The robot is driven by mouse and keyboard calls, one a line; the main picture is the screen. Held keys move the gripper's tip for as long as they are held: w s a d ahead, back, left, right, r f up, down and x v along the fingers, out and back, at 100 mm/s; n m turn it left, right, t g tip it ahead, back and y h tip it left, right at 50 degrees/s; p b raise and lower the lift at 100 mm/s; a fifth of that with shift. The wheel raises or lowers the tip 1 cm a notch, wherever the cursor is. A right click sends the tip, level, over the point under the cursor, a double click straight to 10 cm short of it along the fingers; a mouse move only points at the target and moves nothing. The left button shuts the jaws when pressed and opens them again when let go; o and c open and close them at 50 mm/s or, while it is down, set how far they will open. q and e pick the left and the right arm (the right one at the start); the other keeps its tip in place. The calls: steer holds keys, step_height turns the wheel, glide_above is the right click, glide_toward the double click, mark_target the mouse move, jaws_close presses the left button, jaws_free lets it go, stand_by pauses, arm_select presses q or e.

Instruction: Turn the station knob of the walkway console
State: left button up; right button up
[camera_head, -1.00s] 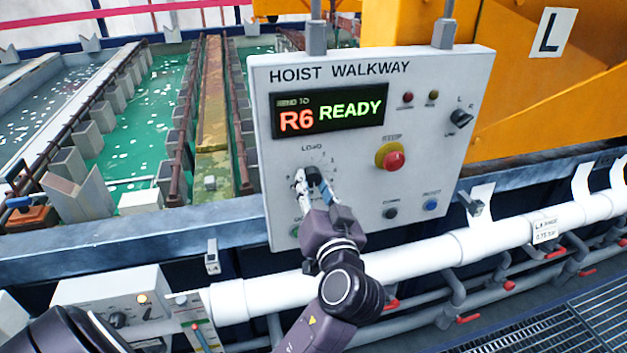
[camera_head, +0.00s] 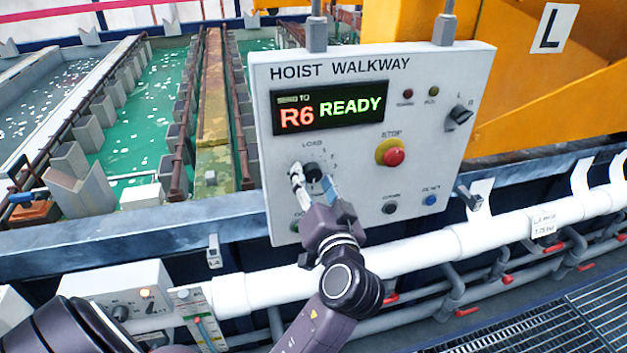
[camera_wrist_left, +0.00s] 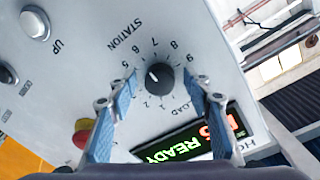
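The white walkway console (camera_head: 430,75) reads HOIST WALKWAY, and its display (camera_head: 328,106) shows R6 READY. The black station knob (camera_head: 313,172) sits below the display, partly hidden by my left gripper (camera_head: 314,186). In the left wrist view the knob (camera_wrist_left: 160,78) is round, ringed by numbers and the word LOAD; its white mark points towards about 6. My left gripper (camera_wrist_left: 160,102) is open, with one blue-padded finger on each side of the knob and visible gaps between. My right gripper is not in view.
A red stop button (camera_head: 393,156) on a yellow base and a black selector (camera_head: 459,115) are on the console's right part. A white pipe (camera_head: 400,251) runs below it. A smaller control box (camera_head: 120,292) stands at lower left.

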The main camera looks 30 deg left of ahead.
arm_select(q)
steer(key=v, duration=0.7)
steer(key=shift+s+d, duration=0.15)
steer(key=shift+d, duration=0.05)
stand_by(0.4)
